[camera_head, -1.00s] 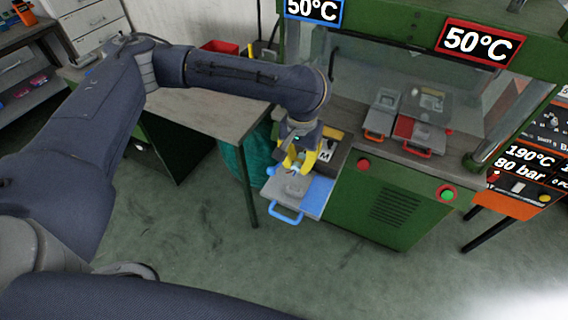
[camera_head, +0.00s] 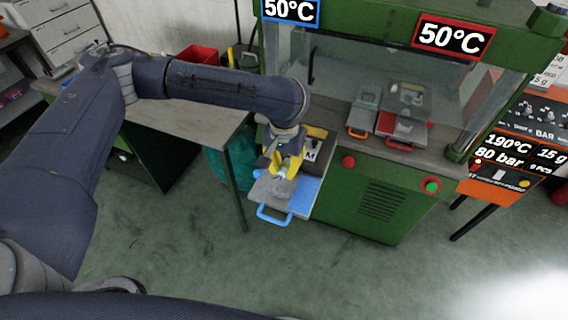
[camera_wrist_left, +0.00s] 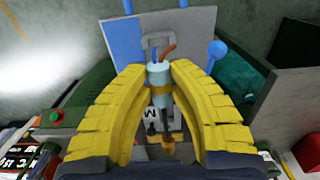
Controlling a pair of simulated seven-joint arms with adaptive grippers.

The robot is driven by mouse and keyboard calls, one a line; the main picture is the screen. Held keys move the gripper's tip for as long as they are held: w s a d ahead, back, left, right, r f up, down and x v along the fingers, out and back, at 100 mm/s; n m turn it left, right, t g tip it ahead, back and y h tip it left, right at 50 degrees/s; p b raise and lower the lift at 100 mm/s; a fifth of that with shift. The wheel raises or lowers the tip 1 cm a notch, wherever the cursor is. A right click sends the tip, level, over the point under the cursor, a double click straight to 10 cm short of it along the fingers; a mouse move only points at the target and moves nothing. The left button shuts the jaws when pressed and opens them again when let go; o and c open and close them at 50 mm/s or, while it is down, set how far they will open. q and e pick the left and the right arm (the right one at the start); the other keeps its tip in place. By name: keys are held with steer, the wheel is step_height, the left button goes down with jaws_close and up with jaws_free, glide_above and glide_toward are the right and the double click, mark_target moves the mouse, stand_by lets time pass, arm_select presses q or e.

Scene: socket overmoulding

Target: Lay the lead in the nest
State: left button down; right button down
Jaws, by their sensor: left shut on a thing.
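My left gripper (camera_head: 284,172) has yellow fingers and hangs over a grey plate (camera_head: 265,188) with a blue handle and blue side at the front of the green press. In the left wrist view the fingers (camera_wrist_left: 158,74) are shut on the lead (camera_wrist_left: 159,90), a pale grey-blue cylinder. A blue and an orange wire show at its upper end. The grey plate (camera_wrist_left: 188,28) lies beyond it with a small raised outline at the wires; I take it for the nest. Whether the lead touches the plate cannot be told. My right gripper is out of view.
The green press (camera_head: 375,210) stands right of the gripper, with two small fixtures behind its clear guard. A grey-topped bench (camera_head: 190,118) with a red bin (camera_head: 197,60) is at left. An orange machine (camera_head: 485,196) stands at far right. The floor in front is clear.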

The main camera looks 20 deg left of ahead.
arm_select(q)
steer(key=shift+f, duration=3)
steer(key=shift+f, duration=0.15)
steer(key=c, duration=1.2)
jaws_free()
steer(key=shift+c, duration=0.2)
step_height(320, 180, up, 12)
